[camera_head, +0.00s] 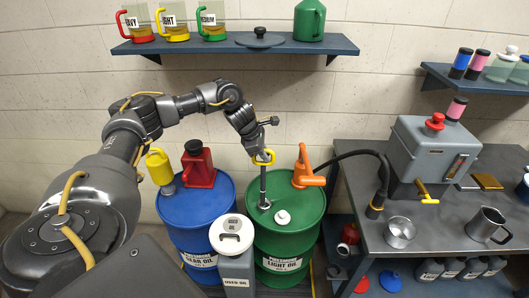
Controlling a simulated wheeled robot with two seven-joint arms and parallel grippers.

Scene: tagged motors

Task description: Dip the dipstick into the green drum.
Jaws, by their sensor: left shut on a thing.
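The green drum (285,245) stands left of the workbench, labelled light oil. My left gripper (262,154) is over its top, shut on the dipstick's yellow ring handle. The dipstick (263,185) hangs about upright below the gripper. Its grey rod runs down to a round opening on the drum top, left of a white cap (282,217). I cannot tell how far the lower end is inside the opening. My right gripper is not in view.
An orange pump (306,172) with a black hose stands on the green drum. Left is a blue drum (196,222) with a red can (198,165) and yellow can. A used oil container (235,265) stands in front. The workbench (440,225) is at right.

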